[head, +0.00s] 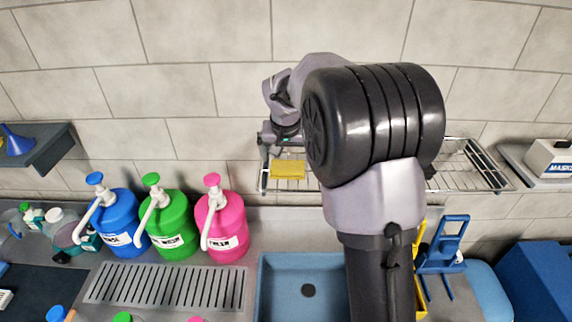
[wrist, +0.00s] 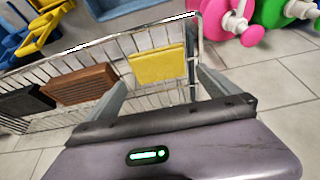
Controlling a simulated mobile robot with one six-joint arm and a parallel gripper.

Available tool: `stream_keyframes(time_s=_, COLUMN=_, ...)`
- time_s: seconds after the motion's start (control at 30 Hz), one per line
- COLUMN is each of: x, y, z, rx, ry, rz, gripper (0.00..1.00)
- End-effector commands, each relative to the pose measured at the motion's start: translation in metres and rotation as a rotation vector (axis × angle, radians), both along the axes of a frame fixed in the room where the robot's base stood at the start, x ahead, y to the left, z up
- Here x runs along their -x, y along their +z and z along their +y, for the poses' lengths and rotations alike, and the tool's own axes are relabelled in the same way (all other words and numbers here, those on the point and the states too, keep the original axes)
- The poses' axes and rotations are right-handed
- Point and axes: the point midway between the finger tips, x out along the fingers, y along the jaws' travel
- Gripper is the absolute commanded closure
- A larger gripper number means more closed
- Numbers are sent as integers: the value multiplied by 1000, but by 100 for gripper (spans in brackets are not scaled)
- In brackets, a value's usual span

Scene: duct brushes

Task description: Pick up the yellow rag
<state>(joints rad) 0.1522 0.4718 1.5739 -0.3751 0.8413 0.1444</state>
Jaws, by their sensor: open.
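The yellow rag (wrist: 157,66) is a flat yellow rectangle on the wire rack (wrist: 194,40) in the wrist view. In the head view the yellow rag (head: 288,169) shows at the rack's left end, just below my gripper (head: 268,150). In the wrist view my gripper (wrist: 158,82) is open, with one finger to the left of the rag and one to the right. Nothing is held between the fingers. I cannot tell whether either finger touches the rag.
A brown block (wrist: 80,85) and a dark block (wrist: 25,103) sit on the same rack, left of the rag in the wrist view. A blue sink (head: 290,275) lies beneath. The tiled wall is close behind.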

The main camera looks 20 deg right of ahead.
Motion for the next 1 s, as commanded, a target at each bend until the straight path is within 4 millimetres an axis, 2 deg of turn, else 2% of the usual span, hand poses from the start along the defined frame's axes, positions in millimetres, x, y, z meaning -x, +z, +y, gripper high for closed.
stream_keyframes(time_s=0.17, x=-8, y=-19, z=-4, rx=-2, ry=-2, rz=2, gripper=0)
stream_keyframes(time_s=0.4, x=-25, y=-56, z=-12, rx=-2, ry=1, rz=0, gripper=0)
stream_keyframes(time_s=0.63, x=-27, y=-60, z=-13, rx=-2, ry=1, rz=-2, gripper=0)
stream_keyframes(time_s=0.67, x=-27, y=-60, z=-13, rx=-2, ry=1, rz=-2, gripper=4)
stream_keyframes(time_s=0.87, x=-27, y=-60, z=-13, rx=-2, ry=1, rz=-2, gripper=43)
stream_keyframes(time_s=1.0, x=-26, y=-60, z=-13, rx=-2, ry=1, rz=-1, gripper=45)
